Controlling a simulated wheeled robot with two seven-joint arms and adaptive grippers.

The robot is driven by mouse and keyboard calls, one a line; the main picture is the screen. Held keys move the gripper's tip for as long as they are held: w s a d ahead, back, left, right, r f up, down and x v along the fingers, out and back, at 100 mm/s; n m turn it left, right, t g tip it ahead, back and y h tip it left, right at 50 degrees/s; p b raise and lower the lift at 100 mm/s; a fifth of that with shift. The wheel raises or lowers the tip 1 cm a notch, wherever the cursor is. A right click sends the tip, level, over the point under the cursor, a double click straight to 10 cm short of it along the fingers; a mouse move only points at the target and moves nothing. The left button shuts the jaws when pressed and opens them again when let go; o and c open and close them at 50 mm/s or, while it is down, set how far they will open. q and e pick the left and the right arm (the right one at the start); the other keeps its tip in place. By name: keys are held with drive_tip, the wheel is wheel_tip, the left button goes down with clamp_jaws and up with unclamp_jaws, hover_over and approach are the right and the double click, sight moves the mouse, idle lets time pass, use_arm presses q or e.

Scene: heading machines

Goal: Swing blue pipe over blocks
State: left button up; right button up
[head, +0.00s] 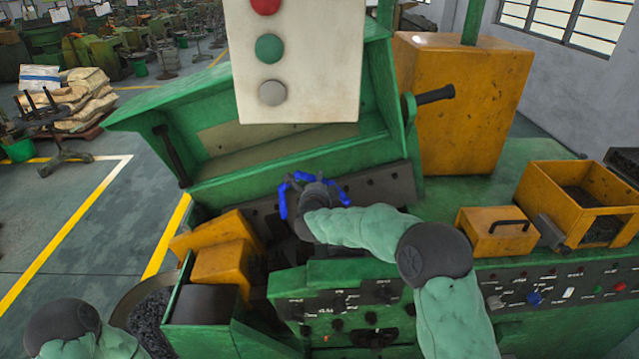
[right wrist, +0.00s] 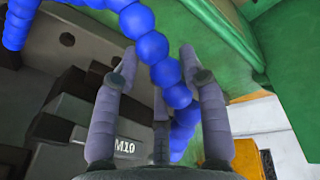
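The blue pipe is a chain of round beads. In the head view, parts of the blue pipe (head: 283,201) show around my right gripper (head: 309,184), in front of the dark machine panel. In the right wrist view the blue pipe (right wrist: 153,47) runs down between the fingers of my right gripper (right wrist: 158,62), closer to the right finger. The fingers look spread, with a gap left of the pipe. Grey blocks (right wrist: 75,125), one marked M10, lie beyond the left finger. My gripper hides much of this area in the head view. My left gripper is out of view.
A white button panel (head: 298,95) hangs above the green machine (head: 140,115). Orange blocks (head: 225,262) stand left of my right gripper. An orange box (head: 495,232) and an open orange bin (head: 565,205) stand to the right.

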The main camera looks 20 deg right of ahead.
drive_tip(key=shift+s+r, duration=0.1)
drive_tip(key=shift+r, duration=0.05)
drive_tip(key=shift+s+a+r, duration=0.1)
drive_tip(key=shift+s, duration=0.15)
drive_tip(key=v, duration=1.1)
drive_tip(key=shift+s+a, duration=0.1)
drive_tip(key=shift+a, duration=0.05)
